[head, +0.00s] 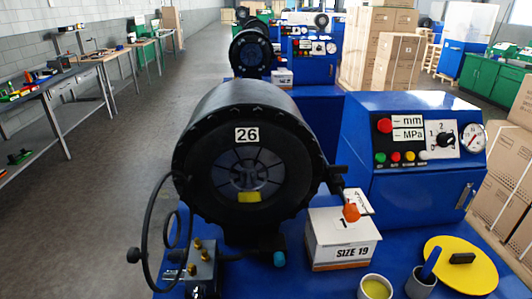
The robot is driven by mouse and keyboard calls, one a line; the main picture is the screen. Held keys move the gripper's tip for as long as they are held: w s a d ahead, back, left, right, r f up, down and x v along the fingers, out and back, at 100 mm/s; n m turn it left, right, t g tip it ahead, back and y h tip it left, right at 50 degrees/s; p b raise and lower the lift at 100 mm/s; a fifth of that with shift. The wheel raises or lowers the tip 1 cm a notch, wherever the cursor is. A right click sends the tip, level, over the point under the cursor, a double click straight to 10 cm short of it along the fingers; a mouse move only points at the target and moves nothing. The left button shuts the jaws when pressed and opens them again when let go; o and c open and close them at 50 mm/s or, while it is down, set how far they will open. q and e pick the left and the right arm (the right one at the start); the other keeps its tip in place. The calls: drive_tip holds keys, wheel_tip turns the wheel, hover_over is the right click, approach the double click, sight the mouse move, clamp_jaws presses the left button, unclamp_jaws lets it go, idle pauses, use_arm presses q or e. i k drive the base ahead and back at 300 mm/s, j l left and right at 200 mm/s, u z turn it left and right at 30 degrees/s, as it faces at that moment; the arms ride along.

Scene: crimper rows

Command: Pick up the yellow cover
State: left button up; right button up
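The yellow cover (456,277) is a flat round disc with a black handle on top. It lies on the blue machine table at the lower right of the head view. Its far edge and most of its rim show. Neither of my grippers is in view, so nothing is seen touching the cover.
Left of the cover stand a cup with a blue-handled tool (420,284) and a cup of yellowish contents (375,288). Behind are a SIZE 19 box (341,252), an orange-knobbed lever (351,212) and a blue control box (415,190). The black crimper head (215,150) fills the middle.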

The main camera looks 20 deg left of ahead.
sight(461, 265)
drive_tip(key=l+u, duration=0.2)
drive_tip(key=l, duration=1.85)
